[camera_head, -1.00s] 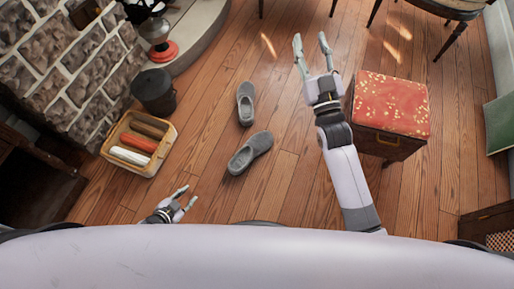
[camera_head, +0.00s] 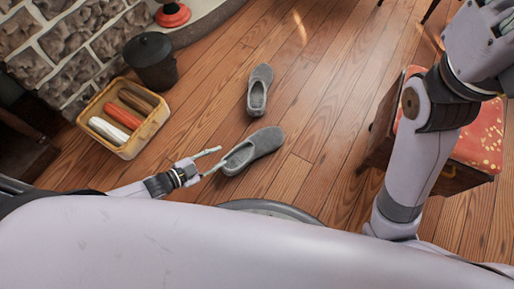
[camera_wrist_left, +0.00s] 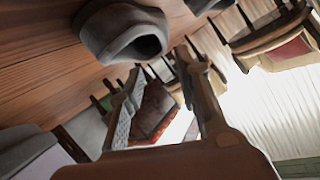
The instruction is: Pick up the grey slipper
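Two grey slippers lie on the wooden floor. The nearer grey slipper (camera_head: 257,148) is angled, its opening toward the lower left; the farther slipper (camera_head: 260,88) points away. My left gripper (camera_head: 222,158) is open and low, its fingertips at the heel end of the nearer slipper. I cannot tell whether they touch it. In the left wrist view, a grey slipper (camera_wrist_left: 120,28) shows at the top, beyond the open fingers (camera_wrist_left: 160,62), with nothing held between them. My right gripper (camera_head: 484,42) is partly in view at the upper right; its fingers are not clear.
A crate (camera_head: 155,125) with rolled cloths and a dark bucket (camera_head: 152,65) stand to the left by the stone wall. A red-topped stool (camera_head: 480,150) stands at the right, partly behind my right arm. The floor around the slippers is clear.

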